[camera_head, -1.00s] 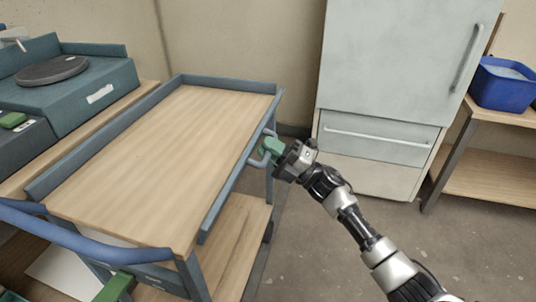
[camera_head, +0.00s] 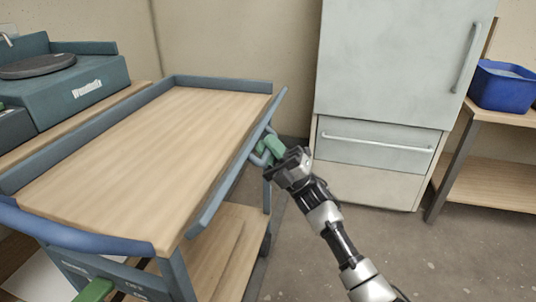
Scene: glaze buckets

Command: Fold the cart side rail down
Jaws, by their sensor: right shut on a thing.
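The cart (camera_head: 130,155) has a wooden top with blue-grey rims on its left and far sides. Its side rail (camera_head: 226,175) on the right edge leans outward, tilted away from the top. A small loop handle (camera_head: 264,153) sticks out from the rail near its far end. My right gripper (camera_head: 273,152), with green fingers, is shut on that handle; the fingers hide part of it. My left gripper is not clearly seen; only a green piece (camera_head: 95,290) shows at the bottom left, by the cart's front end.
A pale cabinet (camera_head: 390,60) with a drawer stands behind the cart. A blue bucket (camera_head: 503,86) sits on a wooden shelf unit at the right. A teal wheel machine (camera_head: 62,80) is on the left bench. The floor right of the cart is clear.

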